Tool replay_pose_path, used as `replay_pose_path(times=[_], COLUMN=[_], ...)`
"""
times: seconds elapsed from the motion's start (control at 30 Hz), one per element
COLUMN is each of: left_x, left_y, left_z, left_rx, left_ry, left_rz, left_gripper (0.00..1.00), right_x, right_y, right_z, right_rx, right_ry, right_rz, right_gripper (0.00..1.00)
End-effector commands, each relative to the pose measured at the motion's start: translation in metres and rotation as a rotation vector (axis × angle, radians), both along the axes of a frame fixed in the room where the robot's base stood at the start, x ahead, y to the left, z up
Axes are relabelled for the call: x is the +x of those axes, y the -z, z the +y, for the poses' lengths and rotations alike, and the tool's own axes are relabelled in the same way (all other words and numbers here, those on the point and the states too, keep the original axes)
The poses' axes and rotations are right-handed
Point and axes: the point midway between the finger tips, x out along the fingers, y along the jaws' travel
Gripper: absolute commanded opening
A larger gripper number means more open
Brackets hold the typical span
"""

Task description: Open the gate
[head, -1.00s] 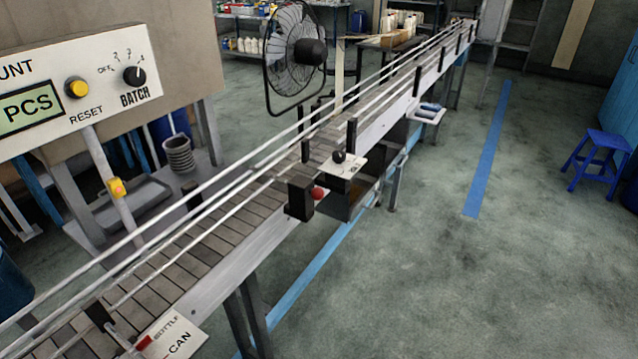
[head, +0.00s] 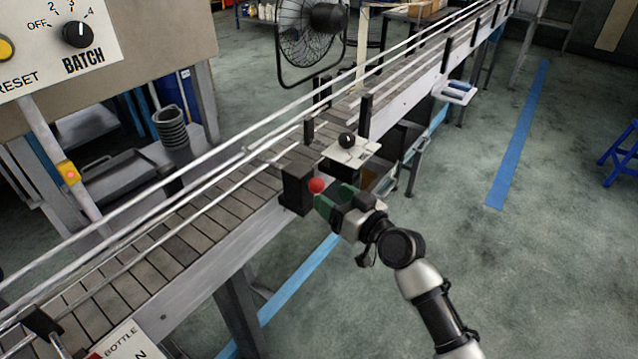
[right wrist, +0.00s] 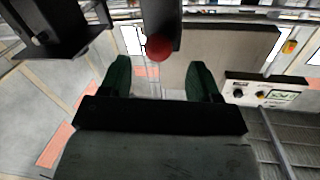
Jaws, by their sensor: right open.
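A red ball knob (head: 316,185) sticks out from a black block (head: 296,190) on the near side of the conveyor. A black knob (head: 347,140) stands on a white plate just behind it. Which part is the gate itself, I cannot tell. My right gripper (head: 337,200), with green fingers, is just right of the red knob. In the right wrist view the fingers (right wrist: 160,72) are spread and empty, with the red knob (right wrist: 158,48) lined up between them, around or just beyond the tips. Contact is not visible. My left gripper is out of view.
The slatted conveyor (head: 205,222) with metal guide rails runs from lower left to upper right. A control panel (head: 60,45) is at upper left and a fan (head: 310,40) behind the belt.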

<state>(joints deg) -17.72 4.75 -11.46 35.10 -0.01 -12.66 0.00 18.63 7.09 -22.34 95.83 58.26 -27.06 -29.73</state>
Motion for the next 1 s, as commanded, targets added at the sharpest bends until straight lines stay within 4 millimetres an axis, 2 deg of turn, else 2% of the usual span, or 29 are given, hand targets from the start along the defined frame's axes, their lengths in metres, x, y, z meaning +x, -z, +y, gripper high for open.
replay_pose_path(times=[0.1,0.3,0.67,1.0], left_x=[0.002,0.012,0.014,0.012], left_y=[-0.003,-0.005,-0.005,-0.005], left_z=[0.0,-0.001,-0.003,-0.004], left_rx=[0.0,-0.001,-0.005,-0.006], left_ry=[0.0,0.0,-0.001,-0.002], left_rz=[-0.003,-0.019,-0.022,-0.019], left_gripper=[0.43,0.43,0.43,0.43], right_x=[0.017,0.033,0.037,0.037], right_y=[-0.001,0.0,0.001,0.001], right_z=[0.015,0.03,0.034,0.033], right_rx=[0.003,0.001,0.0,-0.001], right_ry=[0.0,0.001,0.002,0.002], right_rz=[0.001,0.001,0.0,0.001], right_gripper=[0.62,0.62,0.62,0.12])
